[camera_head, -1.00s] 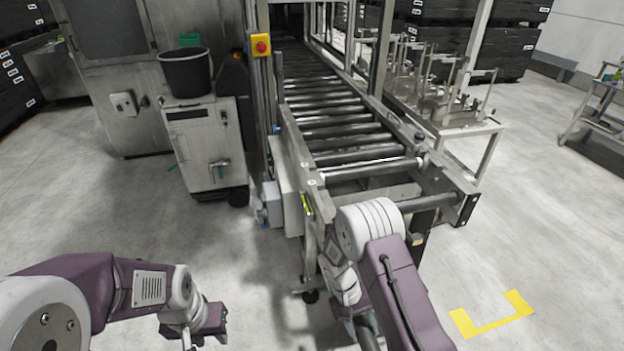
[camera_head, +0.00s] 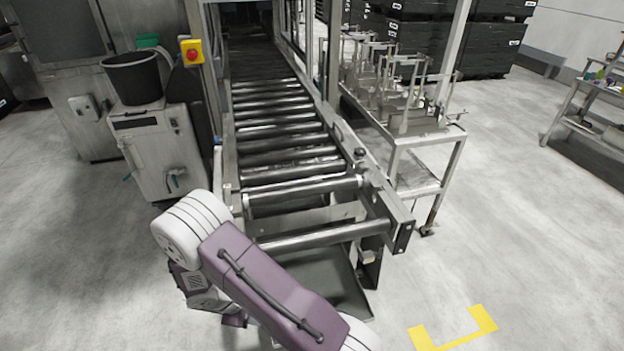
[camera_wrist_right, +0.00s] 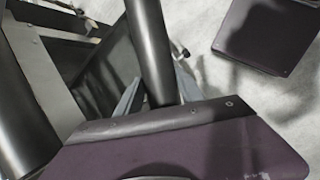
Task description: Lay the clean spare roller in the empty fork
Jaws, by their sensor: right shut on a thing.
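In the right wrist view, my right gripper (camera_wrist_right: 155,98) is shut on a dark grey roller (camera_wrist_right: 148,45). This roller runs up out of the picture. In the head view, my right forearm hides the gripper's fingers and the held roller. The conveyor (camera_head: 280,148) has a row of dark rollers. A dark roller (camera_head: 320,235) crosses its front end, with its left end near or behind my arm. A gap lies between it and the roller behind (camera_head: 305,192). I cannot clearly pick out the empty fork. My left gripper is out of view.
A grey plate (camera_head: 335,275) hangs below the conveyor's front end. A cabinet (camera_head: 157,150) with a black bucket (camera_head: 132,78) stands at left. A metal rack (camera_head: 418,130) stands right of the conveyor. Floor at right is clear around a yellow marking (camera_head: 455,330).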

